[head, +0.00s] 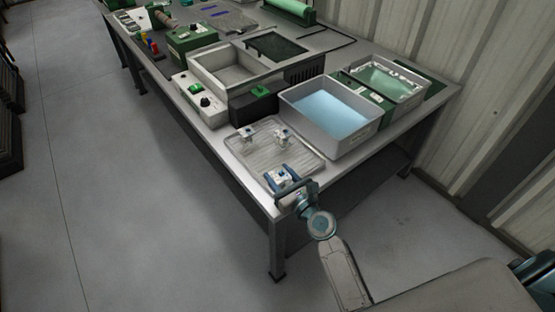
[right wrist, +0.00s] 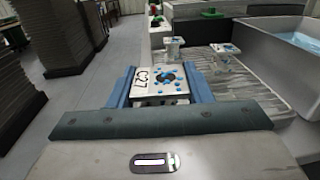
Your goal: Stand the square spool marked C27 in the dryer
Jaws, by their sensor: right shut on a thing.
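The square spool marked C27 (right wrist: 158,86) is a pale block with blue dots on its top face and the black marking at its left edge. My right gripper (head: 279,178) is shut on it, with a blue finger on each side. In the head view the spool (head: 281,176) is at the near corner of the ribbed tray (head: 262,146); whether it touches the tray I cannot tell. An open grey bin (head: 208,83) beside a dark screen panel and vented dark side stands farther back; it may be the dryer, but no label is readable. My left gripper is not in view.
Two more pale spools stand on the tray, one at left (head: 247,134) and one at the back (head: 281,132). A grey tub of blue liquid (head: 372,118) is right of the tray. A control box (head: 195,100) and a dark box with a green top (head: 262,91) stand behind.

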